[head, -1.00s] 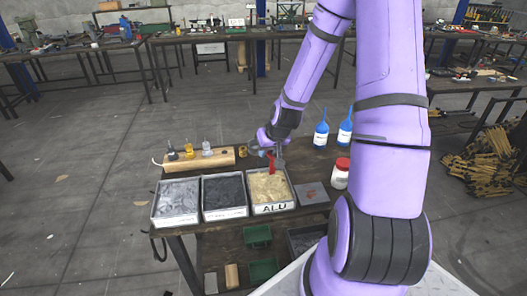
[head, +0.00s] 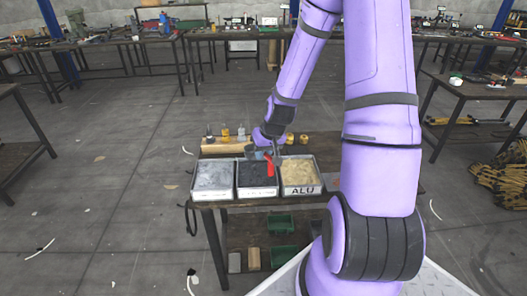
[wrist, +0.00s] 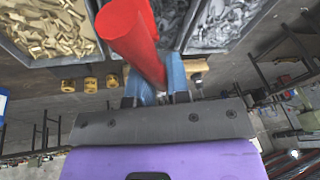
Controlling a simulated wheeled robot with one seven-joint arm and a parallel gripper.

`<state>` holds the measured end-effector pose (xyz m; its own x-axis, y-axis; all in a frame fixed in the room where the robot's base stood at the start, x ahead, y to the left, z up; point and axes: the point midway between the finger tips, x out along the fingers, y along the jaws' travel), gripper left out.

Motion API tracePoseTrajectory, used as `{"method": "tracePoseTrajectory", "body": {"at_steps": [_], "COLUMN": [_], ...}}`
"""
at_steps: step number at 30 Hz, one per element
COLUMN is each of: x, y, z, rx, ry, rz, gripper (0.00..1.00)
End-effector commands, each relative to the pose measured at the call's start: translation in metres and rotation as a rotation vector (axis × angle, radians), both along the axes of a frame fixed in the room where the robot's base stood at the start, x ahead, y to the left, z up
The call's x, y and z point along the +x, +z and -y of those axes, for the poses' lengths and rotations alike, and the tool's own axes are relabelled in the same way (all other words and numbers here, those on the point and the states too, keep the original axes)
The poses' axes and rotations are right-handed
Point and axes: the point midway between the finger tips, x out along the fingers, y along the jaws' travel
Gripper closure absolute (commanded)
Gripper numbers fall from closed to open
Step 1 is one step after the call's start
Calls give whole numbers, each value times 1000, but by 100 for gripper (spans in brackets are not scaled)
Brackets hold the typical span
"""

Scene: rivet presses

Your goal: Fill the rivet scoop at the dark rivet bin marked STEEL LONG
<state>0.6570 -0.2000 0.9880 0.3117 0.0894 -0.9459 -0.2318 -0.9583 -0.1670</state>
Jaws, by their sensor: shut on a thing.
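The dark bin (head: 256,192) is the middle one of three on the bench and holds dark grey rivets; its front label is too small to read. My gripper (head: 275,153) is above the rear right part of this bin. It is shut on the red rivet scoop (head: 268,170), which slants down toward the bin. In the wrist view, the blue fingertips (wrist: 158,88) clamp the red scoop (wrist: 133,35), which hides part of the middle bin. I cannot tell whether the scoop touches the rivets or holds any.
The left bin (head: 213,195) holds light grey rivets. The right bin (head: 303,190), marked ALU, holds yellowish ones. Behind them is a wooden block (head: 225,146) with small bottles. Green trays (head: 283,254) sit on the lower shelf.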

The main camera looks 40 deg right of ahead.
Motion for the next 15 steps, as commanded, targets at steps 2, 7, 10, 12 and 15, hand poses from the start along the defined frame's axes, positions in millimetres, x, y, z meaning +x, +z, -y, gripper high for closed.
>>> {"method": "tracePoseTrajectory", "body": {"at_steps": [2,7,10,12,15], "x": [5,11,15,15,14], "y": [-5,-15,-22,-27,-35], "z": [-1,1,2,3,3], "rx": [8,25,35,40,39], "ry": [4,3,4,1,0], "rz": [-37,-126,-183,-198,-196], "gripper": [100,100,100,100,100]}}
